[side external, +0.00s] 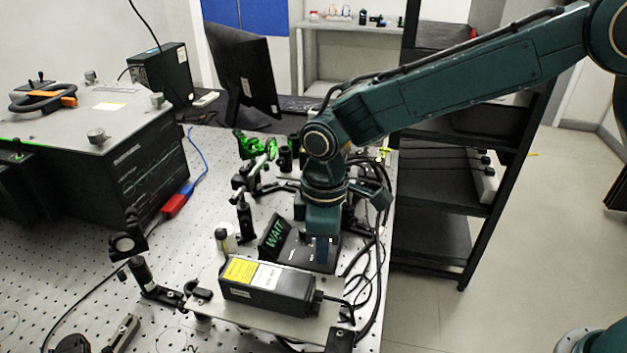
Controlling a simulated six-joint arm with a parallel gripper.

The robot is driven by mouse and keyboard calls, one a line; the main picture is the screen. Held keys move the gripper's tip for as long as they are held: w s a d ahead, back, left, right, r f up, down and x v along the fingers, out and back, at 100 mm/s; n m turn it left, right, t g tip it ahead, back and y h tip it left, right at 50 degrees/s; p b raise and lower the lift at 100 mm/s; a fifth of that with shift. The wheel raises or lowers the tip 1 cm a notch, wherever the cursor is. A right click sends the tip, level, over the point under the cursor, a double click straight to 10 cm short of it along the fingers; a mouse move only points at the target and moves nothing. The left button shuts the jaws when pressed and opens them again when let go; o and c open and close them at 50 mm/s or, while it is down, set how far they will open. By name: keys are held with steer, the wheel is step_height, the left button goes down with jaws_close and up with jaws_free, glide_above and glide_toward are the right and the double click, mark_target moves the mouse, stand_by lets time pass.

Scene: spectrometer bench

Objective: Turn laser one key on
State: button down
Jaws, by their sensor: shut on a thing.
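A black control box (300,252) stands on the optical table, with a slanted display (273,235) on its left that reads "WAIT" in green. Small white marks show on the panel to the left of the fingers.
A black laser unit (268,289) with yellow and white labels lies just in front of the box. Cables (372,245) loop close on the right. Optic mounts (243,215) stand to the left and behind. A large dark instrument (125,185) fills the left side.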

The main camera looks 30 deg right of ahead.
steer(key=shift+m, duration=1)
steer(key=c, duration=1.3)
jaws_free()
steer(key=shift+r, duration=0.1)
step_height(320, 180, up, 14)
steer(key=shift+f, duration=0.1)
